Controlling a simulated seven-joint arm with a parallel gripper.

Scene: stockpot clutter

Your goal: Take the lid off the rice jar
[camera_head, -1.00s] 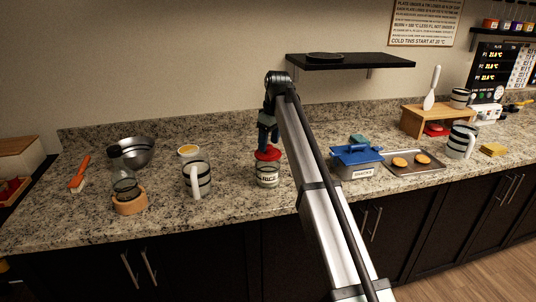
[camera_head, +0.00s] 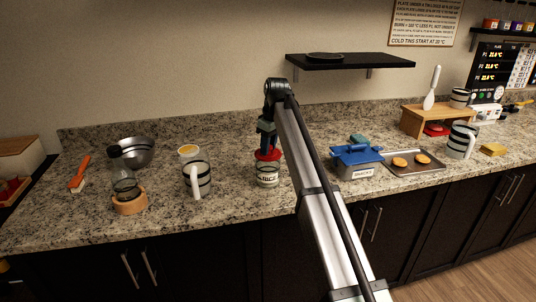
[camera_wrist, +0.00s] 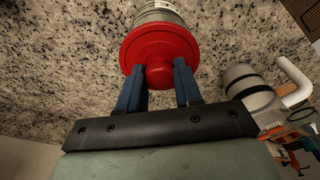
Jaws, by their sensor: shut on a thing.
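The rice jar (camera_head: 268,178) stands upright on the granite counter, left of my arm, with its label facing the front. Its red lid (camera_head: 268,156) is at the jar's mouth; I cannot tell whether there is a gap between them. My gripper (camera_head: 268,146) comes down from above. In the wrist view my gripper (camera_wrist: 158,70) has its two blue fingers on either side of the knob of the red lid (camera_wrist: 165,45), shut on it. The lid hides the jar's mouth, and part of the jar's side (camera_wrist: 158,12) shows beyond it.
A striped mug (camera_head: 203,180) stands left of the jar. A blue-lidded snacks box (camera_head: 358,163) and a tray of cookies (camera_head: 425,168) are to the right. A small yellow-topped bowl (camera_head: 188,151) and a metal bowl (camera_head: 138,152) stand at left. A black shelf (camera_head: 350,61) hangs behind.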

